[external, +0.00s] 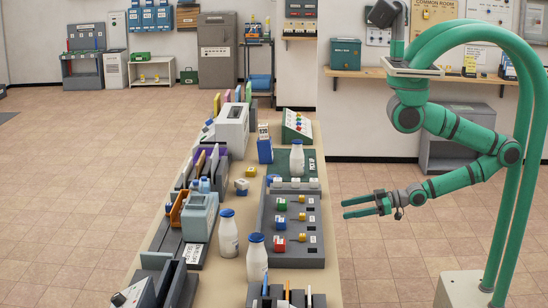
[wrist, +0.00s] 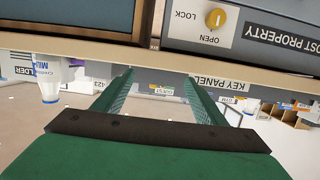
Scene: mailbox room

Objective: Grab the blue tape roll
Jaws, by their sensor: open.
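My gripper (external: 346,207) is open and empty, with its green fingers pointing left. In the external view it hangs in the air to the right of the long table (external: 335,262). In the wrist view, my gripper (wrist: 157,82) shows two spread green fingers with nothing between them. I cannot make out a tape roll in the wrist view.
Two white bottles with blue caps (external: 228,233) (external: 257,258) stand near the front of the table, and a third bottle (external: 297,160) stands farther back. A grey panel (external: 312,257) with coloured blocks lies nearest my gripper.

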